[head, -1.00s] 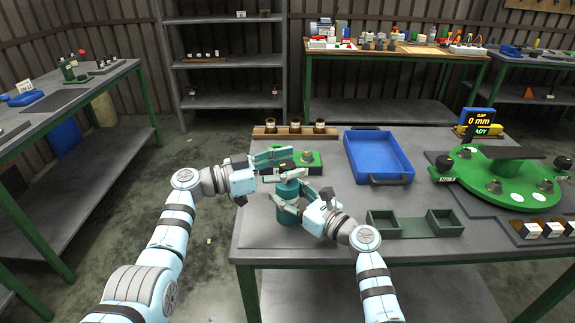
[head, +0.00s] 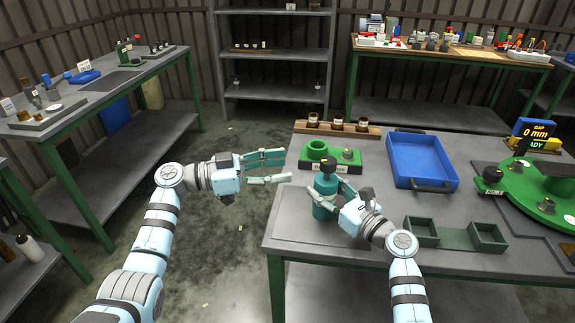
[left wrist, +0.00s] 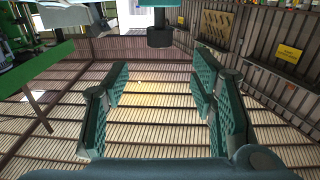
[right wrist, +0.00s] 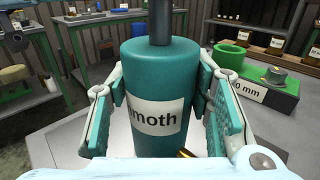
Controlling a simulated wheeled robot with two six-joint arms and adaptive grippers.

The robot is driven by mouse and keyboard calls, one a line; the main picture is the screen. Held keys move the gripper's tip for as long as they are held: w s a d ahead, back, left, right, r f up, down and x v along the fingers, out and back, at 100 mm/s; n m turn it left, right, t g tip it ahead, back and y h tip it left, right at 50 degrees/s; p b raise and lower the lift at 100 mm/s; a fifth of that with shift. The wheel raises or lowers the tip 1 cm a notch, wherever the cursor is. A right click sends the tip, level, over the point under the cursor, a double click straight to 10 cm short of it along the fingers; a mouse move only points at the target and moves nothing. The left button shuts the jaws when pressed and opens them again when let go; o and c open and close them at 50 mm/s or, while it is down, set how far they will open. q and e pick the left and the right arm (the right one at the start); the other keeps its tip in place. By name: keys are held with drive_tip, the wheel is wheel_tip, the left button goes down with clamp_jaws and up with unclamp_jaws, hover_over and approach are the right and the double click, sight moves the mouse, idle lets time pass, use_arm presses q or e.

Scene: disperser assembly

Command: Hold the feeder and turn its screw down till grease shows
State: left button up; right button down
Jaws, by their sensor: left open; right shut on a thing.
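The feeder is a teal cylinder (head: 324,200) standing upright near the front left of the table, with a dark screw and knob (head: 328,165) on top. In the right wrist view its body (right wrist: 150,75) bears a white label ending in "moth", and a small brass-coloured part (right wrist: 184,153) shows low in front. My right gripper (head: 328,197) is shut around the body. My left gripper (head: 288,168) is open and empty, left of the screw and apart from it. The knob (left wrist: 160,37) shows beyond its fingers in the left wrist view. I cannot make out any grease.
A green fixture (head: 333,157) stands just behind the feeder, before a wooden rack of jars (head: 338,130). A blue tray (head: 422,160) and dark green bins (head: 455,237) lie to the right. The floor gap left of the table is free.

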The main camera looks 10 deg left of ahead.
sight(329, 160)
use_arm(q)
drive_tip(key=x, duration=1.2)
drive_tip(key=c, duration=1.2)
